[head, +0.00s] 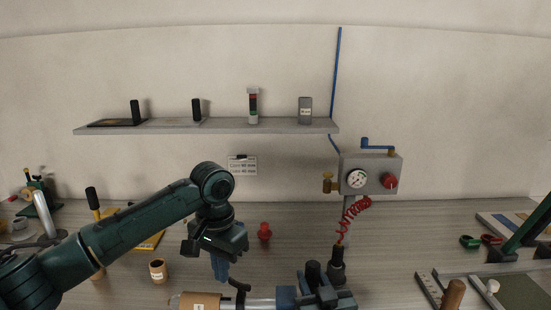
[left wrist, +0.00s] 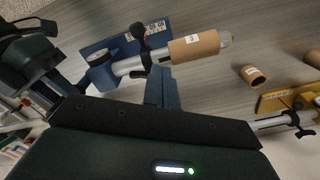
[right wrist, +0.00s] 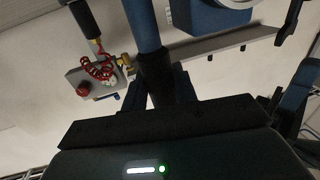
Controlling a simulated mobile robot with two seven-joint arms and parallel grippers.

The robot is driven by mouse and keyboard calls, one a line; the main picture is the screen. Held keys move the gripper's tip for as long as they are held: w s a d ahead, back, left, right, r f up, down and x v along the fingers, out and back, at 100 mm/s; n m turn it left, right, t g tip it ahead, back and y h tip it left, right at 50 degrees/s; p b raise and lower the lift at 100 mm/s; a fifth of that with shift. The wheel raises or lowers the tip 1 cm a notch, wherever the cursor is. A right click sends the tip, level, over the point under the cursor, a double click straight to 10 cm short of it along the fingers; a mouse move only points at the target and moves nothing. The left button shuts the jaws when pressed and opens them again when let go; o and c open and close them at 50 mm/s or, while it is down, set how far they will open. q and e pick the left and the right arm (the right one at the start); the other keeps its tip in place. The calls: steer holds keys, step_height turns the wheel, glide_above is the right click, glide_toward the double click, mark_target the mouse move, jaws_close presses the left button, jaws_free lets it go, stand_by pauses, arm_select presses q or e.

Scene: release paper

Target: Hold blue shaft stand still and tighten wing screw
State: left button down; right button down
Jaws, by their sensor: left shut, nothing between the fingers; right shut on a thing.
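The blue shaft stand (head: 286,297) is at the bottom middle of the head view, with a pale shaft lying level out of it to the left. In the left wrist view the stand (left wrist: 103,72) carries the shaft (left wrist: 126,66) and a cardboard tube (left wrist: 194,46). The black wing screw (head: 239,285) is on the shaft between tube and stand; it also shows in the left wrist view (left wrist: 138,31). My left gripper (head: 220,274) points down beside it, shut and empty. My right gripper (head: 318,287) is shut on the stand at its right end; the exact contact is partly hidden.
A black tool (head: 337,264) with a red coiled hose stands close behind my right gripper, below a gauge box (head: 371,174). A small tube (head: 158,271) and a red piece (head: 264,231) stand behind the shaft. A shelf (head: 220,126) is on the wall.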

mark_target(230, 283)
arm_select(q)
steer(key=shift+r, duration=1.35)
steer(key=shift+d, duration=0.1)
steer(key=shift+s+d+f, duration=0.35)
steer(key=shift+d+f, duration=0.05)
steer(key=shift+f, duration=0.6)
steer(key=shift+s+d+f, duration=0.3)
steer(key=shift+d+f, duration=0.15)
steer(key=shift+f, duration=0.55)
steer(key=shift+s+d+f, duration=0.35)
steer(key=shift+d+f, duration=0.05)
steer(key=shift+f, duration=0.6)
steer(key=shift+w, duration=0.6)
steer(key=shift+a, duration=0.15)
steer(key=shift+w+a, duration=0.15)
steer(key=shift+a, duration=0.2)
steer(key=shift+w+a, duration=0.2)
steer(key=shift+a, duration=0.1)
